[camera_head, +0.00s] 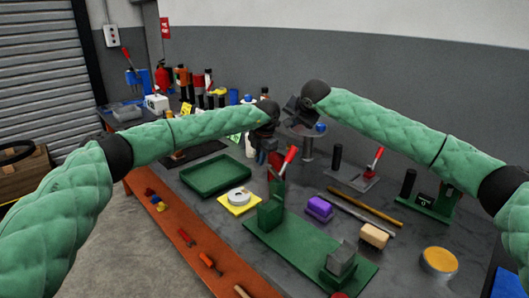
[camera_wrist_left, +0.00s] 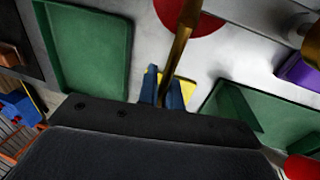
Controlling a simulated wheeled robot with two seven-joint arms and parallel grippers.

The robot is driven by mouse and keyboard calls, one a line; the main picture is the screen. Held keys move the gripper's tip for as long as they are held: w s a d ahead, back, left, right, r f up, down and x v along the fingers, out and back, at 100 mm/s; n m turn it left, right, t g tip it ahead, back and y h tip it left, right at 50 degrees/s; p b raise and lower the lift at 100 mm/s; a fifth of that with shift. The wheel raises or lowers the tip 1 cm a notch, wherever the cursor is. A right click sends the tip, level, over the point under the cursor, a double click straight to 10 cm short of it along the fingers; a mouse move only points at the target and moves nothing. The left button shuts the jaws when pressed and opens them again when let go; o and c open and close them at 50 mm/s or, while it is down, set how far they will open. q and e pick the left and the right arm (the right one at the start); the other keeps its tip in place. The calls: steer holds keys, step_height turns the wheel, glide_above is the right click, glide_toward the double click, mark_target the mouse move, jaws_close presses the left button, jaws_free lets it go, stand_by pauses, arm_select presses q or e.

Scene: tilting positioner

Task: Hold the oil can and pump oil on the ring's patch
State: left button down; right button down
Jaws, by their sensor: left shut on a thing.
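My left gripper (camera_head: 266,152) is above the middle of the bench. In the left wrist view its blue fingers (camera_wrist_left: 163,90) are shut about a thin brass-coloured part, seemingly of the oil can (camera_wrist_left: 182,45). A red round surface shows behind that part; I cannot tell if it belongs to the can. The pale ring (camera_head: 238,197) lies on a yellow square pad (camera_head: 240,208), left of and below the left gripper in the head view. Its patch cannot be made out. My right gripper (camera_head: 297,109) is dark, near a small round stand, and its jaws are unclear.
A green tray (camera_head: 207,185) lies left of the pad. A green fixture (camera_head: 270,215) with a red-handled lever stands right of it. A purple block (camera_head: 320,208), a brush (camera_head: 374,235) and a yellow-topped tin (camera_head: 439,262) lie on the right. Bottles crowd the back left.

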arm_select(q)
steer(key=c, duration=1.5)
jaws_free()
